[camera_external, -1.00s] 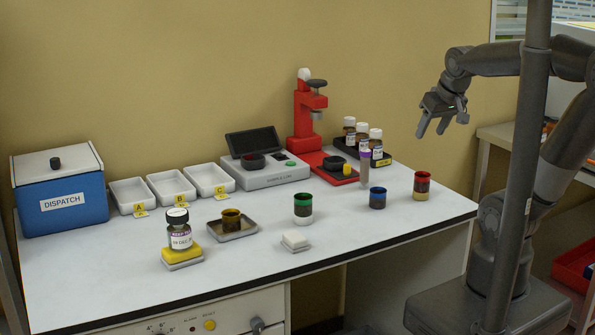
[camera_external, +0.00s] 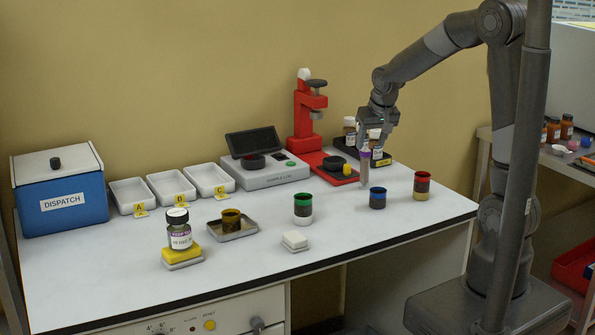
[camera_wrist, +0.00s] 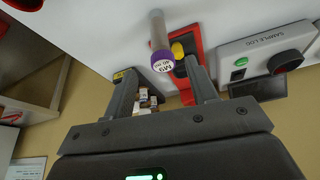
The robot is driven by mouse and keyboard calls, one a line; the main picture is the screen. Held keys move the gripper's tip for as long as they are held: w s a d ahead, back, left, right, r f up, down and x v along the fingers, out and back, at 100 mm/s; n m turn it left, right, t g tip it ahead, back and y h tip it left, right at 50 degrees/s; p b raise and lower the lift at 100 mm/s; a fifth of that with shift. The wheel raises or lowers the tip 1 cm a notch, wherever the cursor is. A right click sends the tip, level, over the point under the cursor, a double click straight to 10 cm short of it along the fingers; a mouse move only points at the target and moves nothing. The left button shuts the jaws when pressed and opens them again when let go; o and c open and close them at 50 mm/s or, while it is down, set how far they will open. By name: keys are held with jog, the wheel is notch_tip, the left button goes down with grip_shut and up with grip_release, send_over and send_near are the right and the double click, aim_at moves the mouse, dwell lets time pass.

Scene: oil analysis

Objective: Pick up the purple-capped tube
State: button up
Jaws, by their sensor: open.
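My gripper (camera_external: 374,146) points down over the tube's top and partly covers the cap. In the wrist view my gripper's (camera_wrist: 160,71) two fingers are spread with nothing held. Whether a finger touches the cap I cannot tell.
A dark rack of white-capped bottles (camera_external: 381,162) stands close behind my gripper. A red press (camera_external: 303,120) is to the left. The blue-rimmed cup (camera_external: 377,199) and the red-rimmed cup (camera_external: 421,187) stand in front. Bench between the cups is clear.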

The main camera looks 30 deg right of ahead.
aim_at(362, 166)
jog(key=x, duration=0.9)
jog(key=shift+s+a+f, duration=0.1)
jog(key=shift+a+f, duration=0.05)
jog(key=shift+f, duration=0.35)
jog(key=shift+c, duration=0.5)
jog(key=c, duration=0.9)
